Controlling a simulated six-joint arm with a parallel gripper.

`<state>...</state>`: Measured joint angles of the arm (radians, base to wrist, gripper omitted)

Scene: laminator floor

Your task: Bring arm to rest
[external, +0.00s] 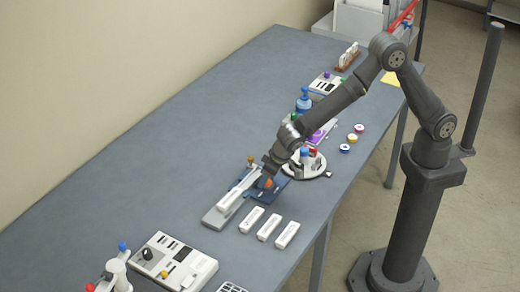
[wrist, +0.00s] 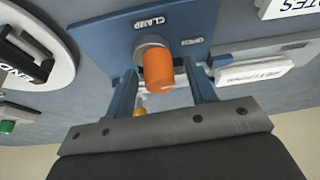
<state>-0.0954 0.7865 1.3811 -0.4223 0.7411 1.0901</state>
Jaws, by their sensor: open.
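My gripper (wrist: 165,100) is open in the wrist view, with its two blue fingers on either side of an orange knob (wrist: 159,70). The knob stands on a blue plate (wrist: 95,38) marked CLAMP and OPEN. I cannot tell whether the fingers touch the knob. In the external view my arm reaches down and left over the table (external: 180,130), and my gripper (external: 266,174) is low at the blue plate (external: 300,198). The orange knob (external: 266,183) shows just below it. The fingertips are hard to make out there.
A grey-white device (external: 222,208) adjoins the blue plate. Several white labelled blocks (external: 268,227) lie in front. A round white tray (external: 318,172) with bottles stands close right of my gripper. A control box (external: 165,262) is at the lower left. The table's left middle is clear.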

